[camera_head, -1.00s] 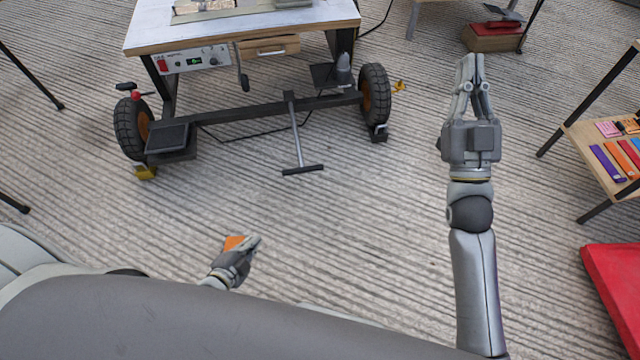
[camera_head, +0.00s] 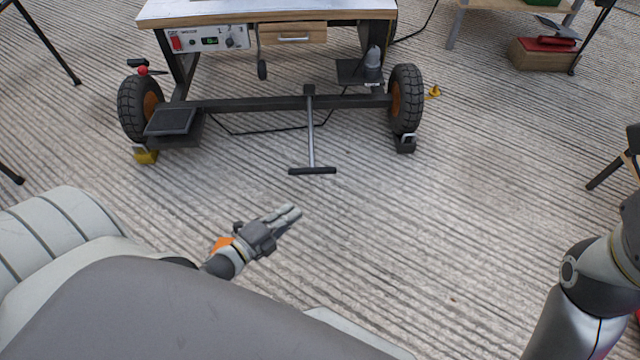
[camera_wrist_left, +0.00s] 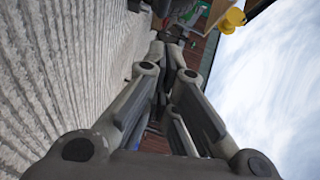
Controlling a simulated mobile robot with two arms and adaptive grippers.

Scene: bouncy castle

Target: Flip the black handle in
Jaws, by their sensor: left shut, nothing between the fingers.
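A wheeled workbench (camera_head: 280,103) stands ahead of me. A short black handle (camera_head: 262,69) hangs below its front edge, between the control panel and the wooden drawer. A T-shaped bar with a black grip (camera_head: 312,171) reaches from the lower frame to the floor. I cannot tell which of these is the task's handle. My left gripper (camera_head: 290,213) is shut and empty, low over the floor, in front of the T-bar and apart from it. Its closed fingers also show in the left wrist view (camera_wrist_left: 172,42). My right gripper is outside the picture; only my right arm shows at lower right.
The control panel (camera_head: 208,40) has a red switch and a lit display. Black tyres (camera_head: 405,98) stand at both ends of the frame. An orange thing (camera_head: 222,244) shows behind my left wrist.

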